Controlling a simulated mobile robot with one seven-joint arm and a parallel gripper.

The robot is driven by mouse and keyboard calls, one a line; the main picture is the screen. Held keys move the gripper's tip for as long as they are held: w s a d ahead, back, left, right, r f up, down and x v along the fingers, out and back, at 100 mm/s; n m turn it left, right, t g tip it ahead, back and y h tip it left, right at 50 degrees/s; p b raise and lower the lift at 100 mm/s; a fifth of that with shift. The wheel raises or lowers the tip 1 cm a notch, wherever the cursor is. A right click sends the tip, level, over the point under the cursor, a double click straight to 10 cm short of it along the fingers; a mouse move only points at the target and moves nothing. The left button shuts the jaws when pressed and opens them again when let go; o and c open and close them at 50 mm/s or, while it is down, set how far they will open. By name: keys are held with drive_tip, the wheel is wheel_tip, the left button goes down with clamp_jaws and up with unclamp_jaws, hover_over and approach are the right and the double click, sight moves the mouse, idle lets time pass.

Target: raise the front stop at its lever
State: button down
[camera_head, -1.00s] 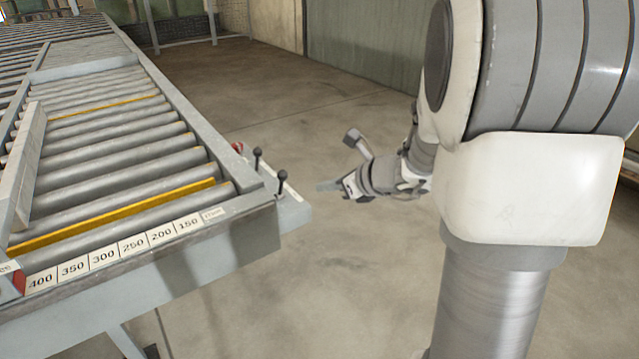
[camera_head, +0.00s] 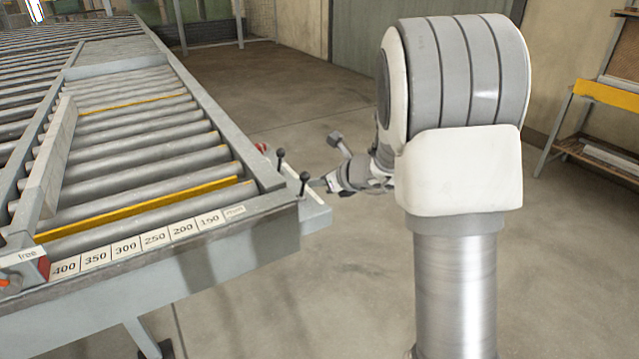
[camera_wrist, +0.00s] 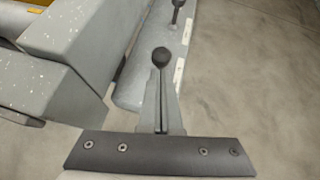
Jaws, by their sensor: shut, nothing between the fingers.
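Two short levers with black ball knobs stand at the right end of the roller bench. The nearer lever (camera_head: 304,180) is at the front corner, and the farther lever (camera_head: 280,157) is behind it. My gripper (camera_head: 320,184) is just right of the nearer lever, pointing at it. In the wrist view, the shut fingers (camera_wrist: 160,90) point at one black knob (camera_wrist: 160,57), just beyond their tips; contact cannot be told. The other lever (camera_wrist: 177,8) is at the top edge. A yellow bar (camera_head: 150,208) lies between the front rollers; I cannot tell whether it is the front stop.
The bench's front rail (camera_head: 185,255) carries a millimetre scale. A red-and-white block labelled "free" (camera_head: 25,265) is at its left end. A slanted grey fence (camera_head: 55,160) lies on the rollers. Open floor (camera_head: 345,270) is right of the bench. A shelf (camera_head: 600,140) stands far right.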

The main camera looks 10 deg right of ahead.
sight(307, 174)
drive_tip(key=shift+r+p, duration=0.15)
drive_tip(key=shift+p, duration=0.15)
drive_tip(key=shift+w+r+g+p, duration=0.2)
drive_tip(key=shift+g+p, duration=0.1)
drive_tip(key=shift+p, duration=0.75)
drive_tip(key=shift+w+a+p, duration=0.1)
drive_tip(key=shift+w+p, duration=0.05)
drive_tip(key=shift+p, duration=0.6)
drive_tip(key=p, duration=0.3)
drive_tip(key=w+r+g+p, duration=0.1)
drive_tip(key=p, duration=0.3)
drive_tip(key=shift+w+a+r+g+h, duration=0.1)
drive_tip(key=shift+a+r+g+h, duration=0.1)
drive_tip(key=shift+r+g+h, duration=0.1)
drive_tip(key=w+p, duration=0.1)
drive_tip(key=p, duration=0.3)
drive_tip(key=w+g+p, duration=0.1)
drive_tip(key=p, duration=0.4)
drive_tip(key=shift+w+a+r+g+h, duration=0.2)
drive_tip(key=shift+w+a+g+h, duration=0.1)
drive_tip(key=shift+a, duration=0.1)
drive_tip(key=shift+w+a+p, duration=0.25)
drive_tip(key=shift+w+p, duration=0.2)
drive_tip(key=shift+w, duration=0.25)
drive_tip(key=shift+w+a+p, duration=0.2)
drive_tip(key=shift+w+p, duration=0.25)
drive_tip(key=shift+w, duration=0.25)
